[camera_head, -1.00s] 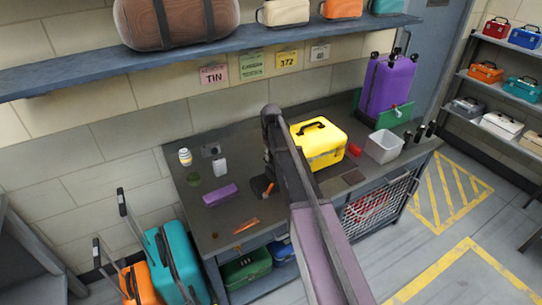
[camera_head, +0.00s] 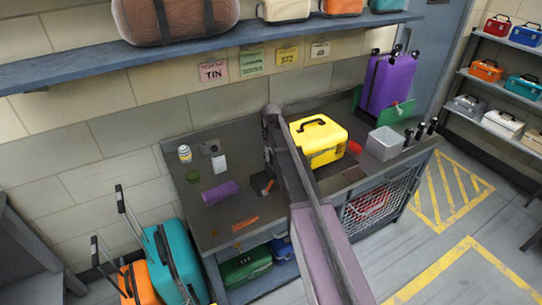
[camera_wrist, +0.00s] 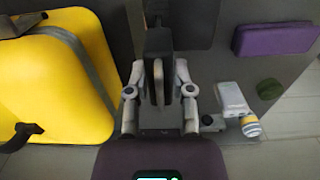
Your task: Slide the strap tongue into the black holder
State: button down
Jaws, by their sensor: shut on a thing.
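The yellow case (camera_head: 318,140) stands on the bench, with its black handle up. In the wrist view the same case (camera_wrist: 40,95) fills the left side, with a grey strap (camera_wrist: 85,50) running over it. My gripper (camera_wrist: 158,92) is beside the case, shut on a narrow, dark piece that I take for the strap tongue; the fingers hide most of it. A black upright part (camera_wrist: 158,40), perhaps the holder, lies just beyond the fingertips. I cannot tell whether the tongue is inside it. In the head view my arm covers much of this spot.
A grey bin (camera_head: 384,143) and a purple suitcase (camera_head: 388,85) stand right. A shelf (camera_head: 220,50) runs above.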

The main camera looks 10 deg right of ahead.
jog(key=shift+f+b, duration=1.3)
jog(key=shift+f, duration=0.05)
jog(key=shift+c, duration=2.1)
grip_release()
jog(key=shift+r, duration=0.2)
notch_tip(320, 180, up, 10)
jog(key=p, duration=1.1)
jog(key=shift+r, duration=0.25)
jog(key=s+f+m+b, duration=0.1)
jog(key=s+m, duration=0.2)
jog(key=s, duration=2.6)
jog(key=shift+a+f+b, duration=0.35)
jog(key=shift+b, duration=0.05)
